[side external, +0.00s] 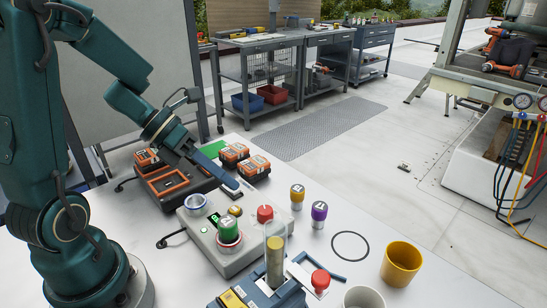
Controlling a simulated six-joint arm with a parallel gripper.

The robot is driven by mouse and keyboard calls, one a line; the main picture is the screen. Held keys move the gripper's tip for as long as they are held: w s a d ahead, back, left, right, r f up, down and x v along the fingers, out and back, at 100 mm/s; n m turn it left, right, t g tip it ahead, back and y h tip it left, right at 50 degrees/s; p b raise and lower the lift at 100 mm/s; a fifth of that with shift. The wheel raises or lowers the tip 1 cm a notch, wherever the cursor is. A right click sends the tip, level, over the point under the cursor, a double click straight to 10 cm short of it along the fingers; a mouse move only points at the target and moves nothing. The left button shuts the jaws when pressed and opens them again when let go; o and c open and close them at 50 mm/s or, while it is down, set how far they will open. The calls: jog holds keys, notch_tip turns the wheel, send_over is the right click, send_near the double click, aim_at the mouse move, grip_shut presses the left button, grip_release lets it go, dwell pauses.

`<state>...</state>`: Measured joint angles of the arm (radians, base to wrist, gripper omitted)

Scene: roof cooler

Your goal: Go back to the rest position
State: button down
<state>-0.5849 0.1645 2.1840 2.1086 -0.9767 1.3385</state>
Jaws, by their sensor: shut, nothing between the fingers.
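My gripper (231,183) is at the end of my teal arm, pointing down and to the right. Its fingers look closed together and empty. The tip hangs over the space between the black-and-orange charger (166,186) and the grey control box (200,232). From this angle I cannot tell how high it is above the table or whether it touches anything.
Orange battery packs (254,168) lie right of the tip. The control box carries a red button (265,214) and a green-banded can (229,232).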

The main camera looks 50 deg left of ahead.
jog(key=shift+r, duration=0.8)
jog(key=shift+d+r+m, duration=0.2)
jog(key=shift+d+m, duration=0.1)
jog(key=shift+d, duration=0.05)
jog(key=w+d+r+n+t+y, duration=0.1)
jog(key=w+d+r+n+t, duration=0.1)
jog(key=w+r+n+t, duration=0.3)
jog(key=w+d+r+n+t+y, duration=0.1)
jog(key=d+r+n+t, duration=0.15)
jog(key=r, duration=0.45)
jog(key=s+a+r+n+t+y, duration=0.15)
jog(key=a+r+n+y, duration=0.35)
jog(key=n, duration=0.6)
jog(key=s+d+f+n+g, duration=0.2)
jog(key=s+f+n+g, duration=0.2)
jog(key=n, duration=0.5)
jog(key=s+d+f+n+g, duration=0.2)
jog(key=s+f+n+g, duration=0.3)
jog(key=s+f+n, duration=0.4)
jog(key=shift+s+d+f+n+g, duration=0.3)
jog(key=shift+s+n, duration=0.05)
